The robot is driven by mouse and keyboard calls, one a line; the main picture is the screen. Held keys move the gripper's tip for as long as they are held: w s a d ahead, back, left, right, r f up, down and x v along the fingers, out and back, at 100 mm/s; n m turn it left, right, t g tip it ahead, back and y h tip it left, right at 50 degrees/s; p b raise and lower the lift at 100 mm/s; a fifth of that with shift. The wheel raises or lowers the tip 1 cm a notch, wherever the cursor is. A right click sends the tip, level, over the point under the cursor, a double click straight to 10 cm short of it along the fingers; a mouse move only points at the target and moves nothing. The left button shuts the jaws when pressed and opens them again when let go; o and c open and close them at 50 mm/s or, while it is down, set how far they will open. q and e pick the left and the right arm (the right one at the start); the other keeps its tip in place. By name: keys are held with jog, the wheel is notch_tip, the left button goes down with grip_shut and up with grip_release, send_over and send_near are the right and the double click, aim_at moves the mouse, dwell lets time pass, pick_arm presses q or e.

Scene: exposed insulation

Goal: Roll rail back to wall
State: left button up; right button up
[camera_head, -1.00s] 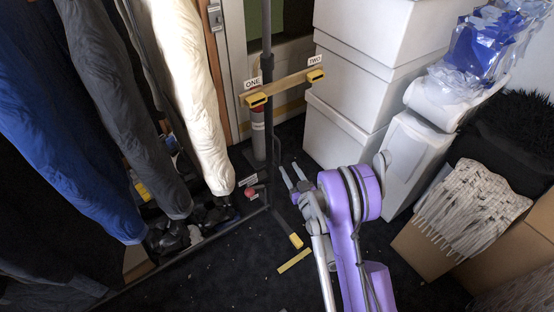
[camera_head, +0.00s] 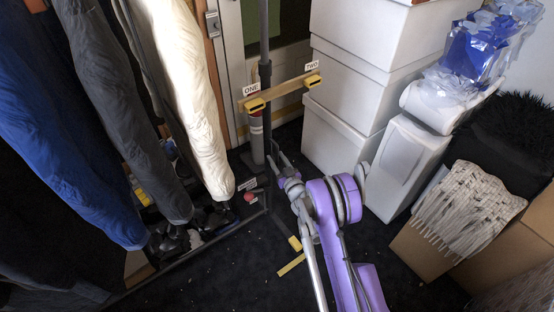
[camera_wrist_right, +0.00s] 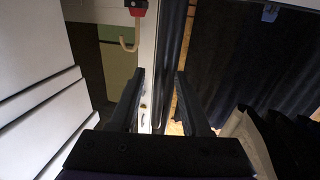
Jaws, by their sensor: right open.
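The clothes rail is a dark metal frame with a vertical post (camera_head: 264,75) near the doorway and a low bar (camera_head: 225,230) along the floor. Long blue, dark grey and cream garments (camera_head: 205,110) hang at its left. My right gripper (camera_head: 273,158) is at the lower part of the post, close to it or around it; the head view does not show which. In the right wrist view its two fingers (camera_wrist_right: 158,75) are apart, and a dark upright pole (camera_wrist_right: 172,50) shows between them. My left gripper is not in view.
White boxes (camera_head: 345,110) are stacked right of the post. A white bin (camera_head: 405,160) and a cardboard box (camera_head: 425,250) stand at the right. Dark floor (camera_head: 220,280) is open at the front.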

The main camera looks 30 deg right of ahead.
grip_shut()
dwell(1.5)
